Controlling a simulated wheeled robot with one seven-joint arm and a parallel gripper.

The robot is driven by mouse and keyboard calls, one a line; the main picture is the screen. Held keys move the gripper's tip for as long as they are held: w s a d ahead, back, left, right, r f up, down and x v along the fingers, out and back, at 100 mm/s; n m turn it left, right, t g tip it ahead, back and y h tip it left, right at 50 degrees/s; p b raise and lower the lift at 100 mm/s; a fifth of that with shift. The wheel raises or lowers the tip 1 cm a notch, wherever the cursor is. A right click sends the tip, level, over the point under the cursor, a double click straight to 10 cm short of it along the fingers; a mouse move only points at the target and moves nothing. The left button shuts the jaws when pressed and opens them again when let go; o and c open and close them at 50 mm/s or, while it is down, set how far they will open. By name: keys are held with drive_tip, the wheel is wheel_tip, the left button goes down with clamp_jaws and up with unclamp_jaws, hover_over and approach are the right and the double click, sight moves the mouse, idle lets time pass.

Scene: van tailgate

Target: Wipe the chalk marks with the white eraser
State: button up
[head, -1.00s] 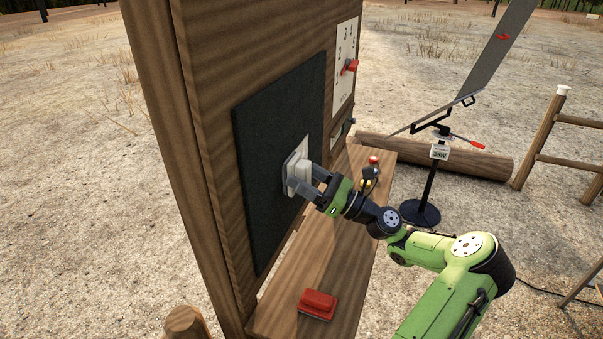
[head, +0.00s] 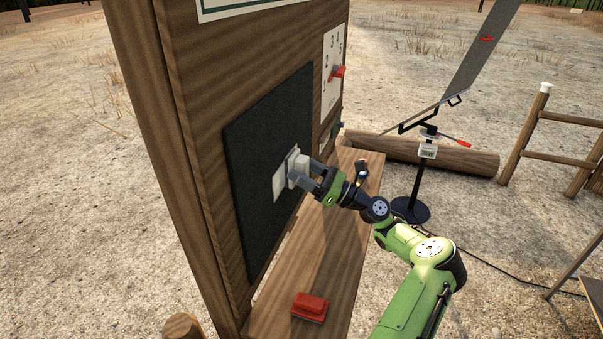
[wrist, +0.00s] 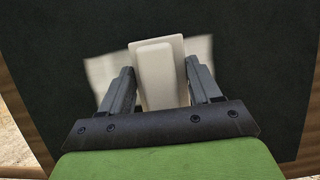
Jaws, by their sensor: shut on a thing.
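The white eraser (head: 299,163) is against the dark board (head: 262,140), its broad face towards the board. My gripper (head: 308,174) is shut on the eraser's raised grip. In the wrist view the eraser (wrist: 156,76) sits between the two fingers of my gripper (wrist: 160,72). The chalk marks (head: 279,183) show as a pale patch left of the eraser. In the wrist view the chalk marks (wrist: 102,72) show left of the eraser and also at its upper right. The part behind the eraser is hidden.
A red block-like eraser (head: 309,306) lies on the wooden ledge (head: 325,255) below the board. A number panel with a red pointer (head: 337,73) is right of the board. A stand with a tilted panel (head: 478,60) and a log (head: 450,158) are farther right.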

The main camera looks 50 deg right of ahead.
drive_tip(key=w+d+b, duration=0.3)
drive_tip(key=d+b, duration=0.1)
drive_tip(key=d, duration=0.2)
drive_tip(key=shift+s+a+p, duration=1.2)
drive_tip(key=shift+a+p, duration=0.35)
drive_tip(key=shift+a, duration=1.05)
drive_tip(key=shift+s+a+p, duration=1.2)
drive_tip(key=shift+a+p, duration=0.35)
drive_tip(key=shift+a, duration=1)
drive_tip(key=shift+s+a+p, duration=1.2)
drive_tip(key=shift+a+p, duration=0.35)
drive_tip(key=shift+a, duration=1.05)
drive_tip(key=shift+r+p, duration=0.15)
drive_tip(key=shift+p, duration=0.25)
